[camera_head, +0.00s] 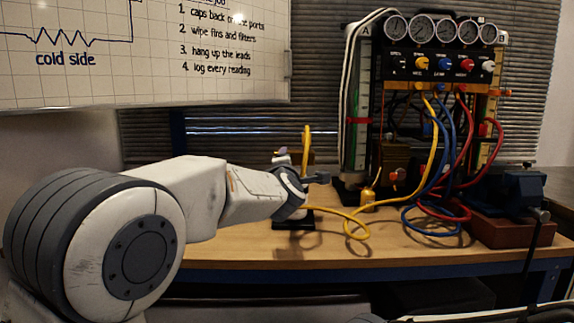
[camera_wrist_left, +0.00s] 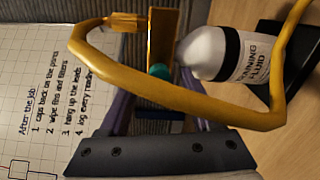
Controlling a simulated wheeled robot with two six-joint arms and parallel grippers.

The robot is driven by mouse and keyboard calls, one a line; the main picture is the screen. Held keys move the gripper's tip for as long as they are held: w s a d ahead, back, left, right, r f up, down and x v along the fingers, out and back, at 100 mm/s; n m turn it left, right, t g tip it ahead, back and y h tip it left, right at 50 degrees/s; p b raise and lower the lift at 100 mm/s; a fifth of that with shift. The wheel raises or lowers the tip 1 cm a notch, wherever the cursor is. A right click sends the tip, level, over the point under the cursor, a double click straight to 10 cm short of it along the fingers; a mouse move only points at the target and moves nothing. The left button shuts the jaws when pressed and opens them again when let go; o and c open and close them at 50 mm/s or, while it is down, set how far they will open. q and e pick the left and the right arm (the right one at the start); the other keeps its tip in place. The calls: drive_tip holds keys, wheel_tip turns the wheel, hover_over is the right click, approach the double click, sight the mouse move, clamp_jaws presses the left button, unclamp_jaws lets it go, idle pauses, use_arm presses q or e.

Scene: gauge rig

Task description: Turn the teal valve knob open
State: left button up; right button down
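The teal valve knob (camera_wrist_left: 160,71) shows in the left wrist view as a small rounded piece in front of an orange-brown bracket (camera_wrist_left: 162,38). My left gripper (camera_wrist_left: 157,90) is open, with its two fingers apart on either side of the knob's line. I cannot tell whether a finger touches the knob. A yellow hose (camera_wrist_left: 200,102) loops across the view in front of the fingers and partly hides them. In the head view my left gripper (camera_head: 304,176) is by the bench's back edge, and the knob cannot be made out there.
A white training fluid bottle (camera_wrist_left: 205,52) stands close beside the knob. The gauge rig (camera_head: 440,62), with yellow, blue and red hoses, is to the right. A vise (camera_head: 515,192) sits at the far right. The bench front (camera_head: 330,245) is mostly clear.

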use_arm(q)
drive_tip(key=shift+s, duration=0.1)
drive_tip(key=s, duration=1)
drive_tip(key=shift+s+a, duration=0.15)
drive_tip(key=shift+a, duration=0.05)
